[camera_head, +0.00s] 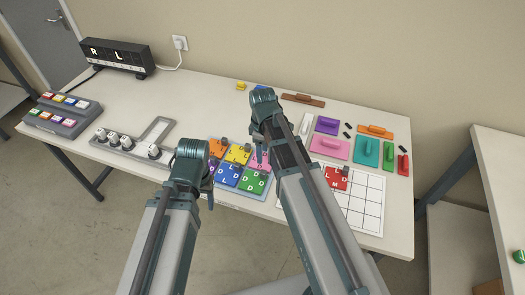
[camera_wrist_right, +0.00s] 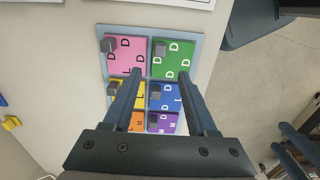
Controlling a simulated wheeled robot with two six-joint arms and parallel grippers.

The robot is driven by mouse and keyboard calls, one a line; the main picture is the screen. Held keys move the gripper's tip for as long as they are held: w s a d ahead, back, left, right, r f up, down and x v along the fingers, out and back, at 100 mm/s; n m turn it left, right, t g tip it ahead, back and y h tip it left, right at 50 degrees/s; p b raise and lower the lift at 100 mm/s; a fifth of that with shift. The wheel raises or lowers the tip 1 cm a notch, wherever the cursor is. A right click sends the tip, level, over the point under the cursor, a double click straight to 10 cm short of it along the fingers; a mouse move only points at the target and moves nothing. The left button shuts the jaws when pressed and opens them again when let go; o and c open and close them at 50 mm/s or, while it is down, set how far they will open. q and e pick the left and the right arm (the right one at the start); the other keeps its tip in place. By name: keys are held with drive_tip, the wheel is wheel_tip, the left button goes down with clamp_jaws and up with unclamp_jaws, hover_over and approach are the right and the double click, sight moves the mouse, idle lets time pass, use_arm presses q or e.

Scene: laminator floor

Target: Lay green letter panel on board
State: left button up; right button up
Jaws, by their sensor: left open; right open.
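The green letter panel (camera_head: 255,182) lies in the tray of coloured panels, at its front right corner. In the right wrist view the green panel (camera_wrist_right: 176,66) is at the top right of the tray, with a grey knob on it. My right gripper (camera_wrist_right: 162,76) is open and empty above the tray, its fingertips pointing toward the pink and green panels. In the head view my right arm partly covers the tray. The white gridded board (camera_head: 366,209) holds a red letter panel (camera_head: 335,181) near its back left. My left gripper (camera_head: 209,194) is open at the tray's left side.
The tray (camera_wrist_right: 198,40) also holds pink, yellow, blue, orange and purple panels. Coloured handled plates (camera_head: 327,147) lie behind the board. A grey fixture with knobs (camera_head: 126,144) is at left, and a letter display (camera_head: 115,55) stands at the back. Much of the board is clear.

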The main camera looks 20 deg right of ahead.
drive_tip(key=s+a+m+h, duration=0.1)
drive_tip(key=s+a+m, duration=0.6)
drive_tip(key=s+a, duration=0.3)
drive_tip(key=s, duration=0.4)
drive_tip(key=shift+s+a, duration=0.15)
drive_tip(key=shift+a, duration=0.1)
drive_tip(key=shift+r, duration=0.1)
idle(0.4)
